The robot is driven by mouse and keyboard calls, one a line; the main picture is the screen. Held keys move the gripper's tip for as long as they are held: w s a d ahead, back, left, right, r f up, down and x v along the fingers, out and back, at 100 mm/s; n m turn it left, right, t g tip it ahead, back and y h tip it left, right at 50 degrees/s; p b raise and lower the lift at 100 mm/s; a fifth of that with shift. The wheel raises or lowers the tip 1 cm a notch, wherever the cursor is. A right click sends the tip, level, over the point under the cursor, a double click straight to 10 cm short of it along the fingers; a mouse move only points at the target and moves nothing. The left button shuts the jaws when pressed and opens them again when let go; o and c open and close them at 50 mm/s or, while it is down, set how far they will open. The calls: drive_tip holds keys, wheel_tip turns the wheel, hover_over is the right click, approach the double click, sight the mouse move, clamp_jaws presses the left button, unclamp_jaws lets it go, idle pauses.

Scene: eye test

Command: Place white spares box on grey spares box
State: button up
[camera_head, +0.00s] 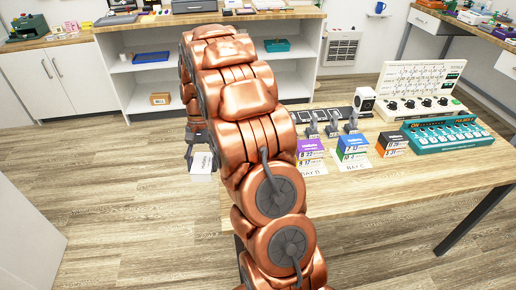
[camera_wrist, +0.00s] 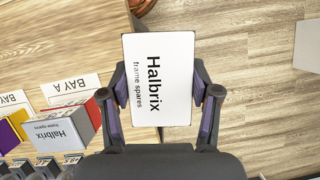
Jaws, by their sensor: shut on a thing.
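My gripper (camera_wrist: 160,98) is shut on the white spares box (camera_wrist: 158,75), with one finger at each side. The box has a white top with black "Halbrix frame spares" lettering. In the head view, my gripper (camera_head: 199,135) is left of my arm, and the white box (camera_head: 203,162) hangs below it, beyond the table's left edge. The grey spares box (camera_wrist: 60,135), with similar lettering, stands on the table by the "BAY A" card in the wrist view, left of my gripper and apart from it. Red shows along its edge. In the head view my arm hides it.
The wooden table (camera_head: 450,170) carries a purple box (camera_head: 310,150), a blue and green box (camera_head: 352,147), an orange and black box (camera_head: 392,143), a teal device (camera_head: 447,134) and a white panel (camera_head: 418,85). Open floor (camera_head: 120,200) lies left of the table. Shelves stand behind.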

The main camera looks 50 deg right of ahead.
drive_tip(key=s+d+r+m+t+p, duration=0.1)
drive_tip(key=s+d+r+m+t, duration=0.25)
drive_tip(key=s+m, duration=0.5)
drive_tip(key=s+d+r+m+t+p, duration=0.1)
drive_tip(key=s+d+r+m+t, duration=0.1)
drive_tip(key=s+d+m, duration=0.5)
drive_tip(key=shift+m+t, duration=0.25)
drive_tip(key=shift+m, duration=0.1)
drive_tip(key=w+d+p, duration=0.1)
drive_tip(key=w+d, duration=0.1)
drive_tip(key=w, duration=0.1)
drive_tip(key=w+d+f+p, duration=0.1)
drive_tip(key=w+d, duration=0.2)
drive_tip(key=w+d+p, duration=0.2)
drive_tip(key=w, duration=0.1)
drive_tip(key=shift+w+d+f, duration=0.15)
drive_tip(key=shift+w+d, duration=0.05)
drive_tip(key=shift+w, duration=0.05)
drive_tip(key=shift+w+d+f, duration=0.1)
drive_tip(key=shift+f, duration=0.05)
drive_tip(key=shift+f+p, duration=0.7)
drive_tip(key=shift+f, duration=0.95)
drive_tip(key=shift+f, duration=0.1)
drive_tip(key=o, duration=1.2)
